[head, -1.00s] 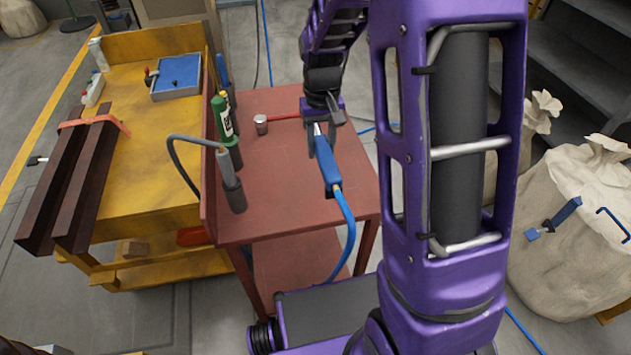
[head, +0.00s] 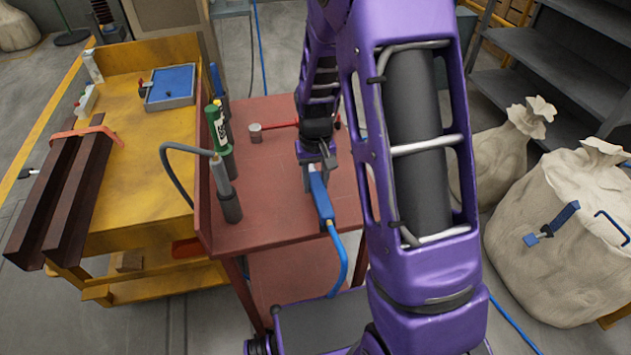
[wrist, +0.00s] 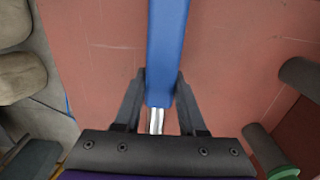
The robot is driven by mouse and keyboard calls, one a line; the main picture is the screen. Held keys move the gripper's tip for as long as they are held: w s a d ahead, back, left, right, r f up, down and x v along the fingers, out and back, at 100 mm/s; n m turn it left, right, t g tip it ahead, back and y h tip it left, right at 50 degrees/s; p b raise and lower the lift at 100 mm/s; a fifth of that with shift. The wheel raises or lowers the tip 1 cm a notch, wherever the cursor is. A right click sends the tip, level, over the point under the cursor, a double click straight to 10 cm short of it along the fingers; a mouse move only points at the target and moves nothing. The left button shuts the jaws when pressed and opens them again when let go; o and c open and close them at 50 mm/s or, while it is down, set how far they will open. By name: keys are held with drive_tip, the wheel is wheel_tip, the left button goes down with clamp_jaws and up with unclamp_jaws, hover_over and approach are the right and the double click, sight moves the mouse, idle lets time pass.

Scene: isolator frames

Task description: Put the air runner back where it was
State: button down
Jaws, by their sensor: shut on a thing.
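The air runner (head: 321,203), a blue tool with a blue hose (head: 341,262) from its near end, is in my gripper (head: 317,172). In the head view it tilts, its hose end down and toward the front, over the red cart top. In the wrist view the fingers (wrist: 160,88) are shut on either side of the blue body (wrist: 167,45), with a silver end (wrist: 157,121) between them. Whether it touches the cart top I cannot tell. Dark tube holders line the cart's left edge; the front one (head: 231,207) carries a grey tool (head: 220,177) with a curved hose.
A green tool (head: 217,128) stands in the middle holder, with a blue one (head: 215,80) behind. A red-handled hammer (head: 278,125) lies at the back of the red cart (head: 275,215). A yellow cart (head: 120,180) adjoins left. Sacks (head: 560,225) stand right.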

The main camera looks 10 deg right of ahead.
sight(316, 177)
drive_tip(key=shift+f, duration=0.15)
drive_tip(key=shift+c, duration=2.4)
unclamp_jaws()
wheel_tip(316, 177, up, 12)
drive_tip(key=p, duration=0.1)
drive_tip(key=shift+p, duration=0.35)
drive_tip(key=shift+d+r, duration=0.1)
drive_tip(key=shift+r, duration=0.15)
